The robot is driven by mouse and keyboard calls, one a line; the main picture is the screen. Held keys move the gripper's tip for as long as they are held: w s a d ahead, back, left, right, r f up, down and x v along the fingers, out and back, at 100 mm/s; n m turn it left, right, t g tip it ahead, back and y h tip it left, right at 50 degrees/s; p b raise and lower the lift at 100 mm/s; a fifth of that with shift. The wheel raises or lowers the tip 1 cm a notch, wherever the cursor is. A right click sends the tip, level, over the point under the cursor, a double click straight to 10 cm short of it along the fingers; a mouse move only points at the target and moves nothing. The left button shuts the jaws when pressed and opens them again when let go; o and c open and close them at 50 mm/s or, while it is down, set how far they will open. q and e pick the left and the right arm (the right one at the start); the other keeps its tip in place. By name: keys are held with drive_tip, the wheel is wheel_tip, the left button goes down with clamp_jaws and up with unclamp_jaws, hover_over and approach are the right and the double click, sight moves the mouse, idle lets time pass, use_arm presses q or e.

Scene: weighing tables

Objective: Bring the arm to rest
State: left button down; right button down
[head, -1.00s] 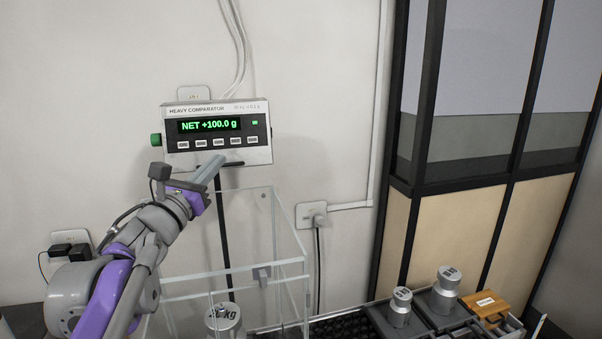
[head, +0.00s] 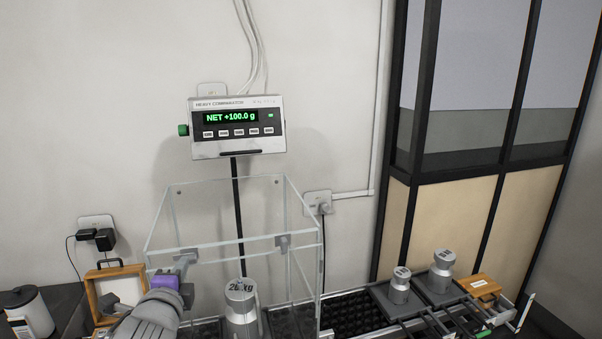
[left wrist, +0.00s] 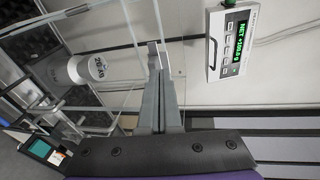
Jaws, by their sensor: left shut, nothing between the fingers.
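My left gripper (head: 186,262) is at the lower left in the head view, in front of the glass weighing enclosure as seen from the head. In the left wrist view its two grey fingers (left wrist: 158,75) lie together, shut with nothing between them. Only its purple palm, part of the fingers and a bit of my arm show in the head view. My right gripper is in neither view.
The glass enclosure (head: 163,221) surrounds a 20 kg weight (head: 241,303). Above it, the comparator display (head: 231,118) reads NET +100.0 g. Two smaller weights (head: 441,270) (head: 400,287) stand at right near a wooden box (head: 481,286). An open wooden case (head: 104,289) and a jar (head: 28,311) stand left.

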use_arm(q)
drive_tip(key=s+d+f+n+g+h, duration=0.1)
drive_tip(key=s+f+n+g, duration=0.3)
drive_tip(key=s+f+n, duration=0.4)
drive_tip(key=s+d+f+n+g+h, duration=0.1)
drive_tip(key=s+d+f+n+g, duration=0.3)
drive_tip(key=s+f+n, duration=0.5)
drive_tip(key=s+f+g, duration=0.1)
drive_tip(key=s+f, duration=0.3)
drive_tip(key=f, duration=0.5)
drive_tip(key=shift+s+d+f, duration=0.2)
drive_tip(key=shift+s+d, duration=0.05)
drive_tip(key=shift+d, duration=0.05)
